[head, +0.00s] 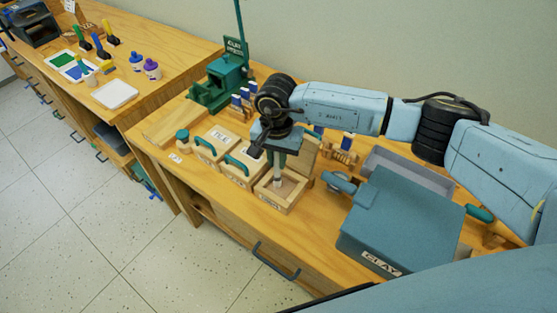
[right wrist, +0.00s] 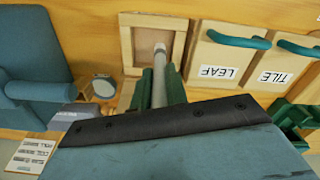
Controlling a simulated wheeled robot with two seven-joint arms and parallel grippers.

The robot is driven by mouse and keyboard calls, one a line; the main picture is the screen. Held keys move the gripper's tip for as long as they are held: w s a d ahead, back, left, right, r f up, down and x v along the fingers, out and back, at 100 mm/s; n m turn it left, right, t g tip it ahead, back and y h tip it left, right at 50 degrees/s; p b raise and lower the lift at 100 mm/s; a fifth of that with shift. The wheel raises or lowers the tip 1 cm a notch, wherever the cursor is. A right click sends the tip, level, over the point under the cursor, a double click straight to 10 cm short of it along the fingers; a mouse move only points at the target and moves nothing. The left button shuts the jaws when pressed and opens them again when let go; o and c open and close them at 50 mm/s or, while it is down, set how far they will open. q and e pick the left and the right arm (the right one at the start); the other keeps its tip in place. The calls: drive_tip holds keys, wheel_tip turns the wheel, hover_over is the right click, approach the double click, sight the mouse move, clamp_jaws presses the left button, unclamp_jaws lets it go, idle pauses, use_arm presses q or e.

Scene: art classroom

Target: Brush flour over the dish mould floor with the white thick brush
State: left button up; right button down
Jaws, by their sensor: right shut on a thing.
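The dish mould (head: 293,186) is a small square wooden box with an open top and a label on its front, on the near part of the workbench. It also shows in the right wrist view (right wrist: 181,42) as a wooden frame around a paler floor. My right gripper (head: 276,148) is above the mould, shut on the white thick brush (head: 279,173), which points down into it. In the right wrist view the brush (right wrist: 159,70) reaches over the mould floor. I cannot tell whether its tip touches the floor. No flour is clearly visible. My left gripper is not in view.
Left of the dish mould are the lidded LEAF mould (head: 240,170) and TILE mould (head: 212,146), with green handles. A large blue-grey CLAY box (head: 395,225) stands to the right. A green clay press (head: 222,80) stands behind.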

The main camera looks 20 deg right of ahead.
drive_tip(key=shift+s, duration=0.1)
idle(0.4)
drive_tip(key=shift+s+d, duration=0.3)
drive_tip(key=shift+f, duration=0.1)
drive_tip(key=shift+s+d, duration=0.35)
drive_tip(key=shift+s, duration=0.15)
drive_tip(key=shift+s+d, duration=0.3)
drive_tip(key=shift+w+a, duration=0.1)
